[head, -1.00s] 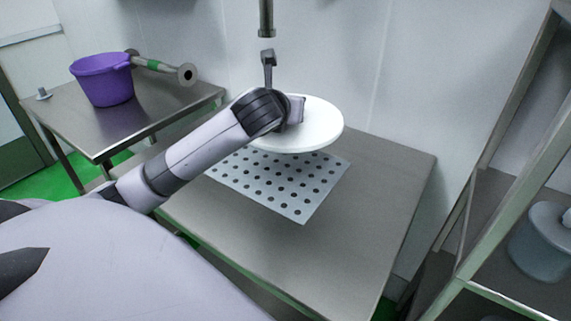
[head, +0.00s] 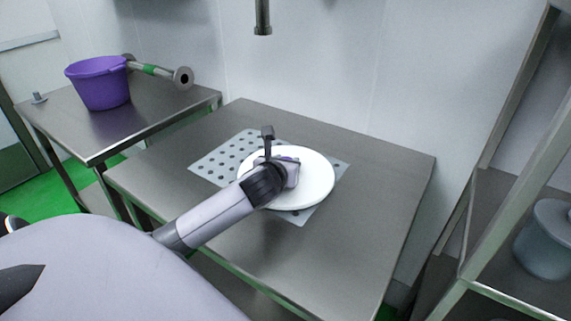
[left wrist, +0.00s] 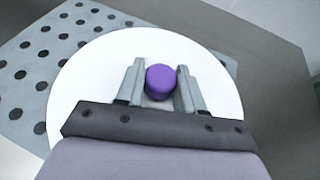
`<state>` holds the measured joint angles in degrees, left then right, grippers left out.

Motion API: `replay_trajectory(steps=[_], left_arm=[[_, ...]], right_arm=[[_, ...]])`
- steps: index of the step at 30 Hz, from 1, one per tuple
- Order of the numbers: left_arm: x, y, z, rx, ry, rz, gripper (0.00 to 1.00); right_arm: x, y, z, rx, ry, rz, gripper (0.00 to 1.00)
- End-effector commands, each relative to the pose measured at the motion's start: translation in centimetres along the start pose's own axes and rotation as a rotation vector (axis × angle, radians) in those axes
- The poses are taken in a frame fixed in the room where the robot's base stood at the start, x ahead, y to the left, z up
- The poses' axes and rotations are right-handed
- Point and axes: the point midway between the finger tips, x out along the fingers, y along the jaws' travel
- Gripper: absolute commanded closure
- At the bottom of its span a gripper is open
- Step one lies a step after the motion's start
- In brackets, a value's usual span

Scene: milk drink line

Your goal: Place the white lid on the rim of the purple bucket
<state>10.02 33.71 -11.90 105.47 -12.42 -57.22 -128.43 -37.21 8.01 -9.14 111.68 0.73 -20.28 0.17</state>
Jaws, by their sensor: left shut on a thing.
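The white lid (head: 317,182) is a round disc over the perforated sheet on the middle table; I cannot tell whether it touches the sheet. In the left wrist view the lid (left wrist: 80,95) has a purple knob (left wrist: 161,84) at its middle. My left gripper (left wrist: 160,67) is shut on this knob, one finger on each side. The purple bucket (head: 101,87) stands upright, open at the top, on the side table at the left, well away from the lid. My right gripper is not in view.
The perforated sheet (head: 213,163) lies on the steel middle table (head: 375,220). A pipe piece with a green band (head: 150,69) lies behind the bucket on the side table (head: 75,128). A shelf rack at the right holds a grey-blue container (head: 545,245). A pipe (head: 262,18) hangs above.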

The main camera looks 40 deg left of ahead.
Motion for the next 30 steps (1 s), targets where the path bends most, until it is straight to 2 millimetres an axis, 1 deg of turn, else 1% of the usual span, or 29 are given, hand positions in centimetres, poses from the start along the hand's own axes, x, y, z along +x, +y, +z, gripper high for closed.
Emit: replay_trajectory(steps=[7, 8, 9, 10, 19, 22, 26, 30], left_arm=[[0.0, 0.0, 0.0, 0.001, -0.001, 0.0, 1.0], [0.1, 0.0, -0.1, 0.0, 0.0, 0.0, 0.56], [0.1, 0.0, -0.1, 0.0, 0.0, 0.0, 0.43], [0.1, 0.0, -0.1, 0.0, 0.0, 0.0, 0.37], [0.0, 0.0, 0.0, 0.0, 0.0, 0.0, 0.37], [-0.4, 0.0, 0.1, 0.001, 0.0, 0.0, 0.37], [-1.7, 0.0, 0.1, 0.002, 0.0, 0.0, 0.37], [-3.9, 0.0, 0.2, 0.002, 0.0, -0.002, 0.37]], right_arm=[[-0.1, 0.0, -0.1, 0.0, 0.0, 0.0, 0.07], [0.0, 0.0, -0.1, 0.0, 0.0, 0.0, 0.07], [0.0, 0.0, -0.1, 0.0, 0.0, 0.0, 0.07], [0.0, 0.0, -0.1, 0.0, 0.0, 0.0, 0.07], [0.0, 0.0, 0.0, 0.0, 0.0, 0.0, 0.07], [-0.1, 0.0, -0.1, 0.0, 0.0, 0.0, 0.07], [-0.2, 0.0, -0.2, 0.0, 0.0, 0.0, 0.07], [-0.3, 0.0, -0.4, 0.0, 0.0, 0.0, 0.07]])
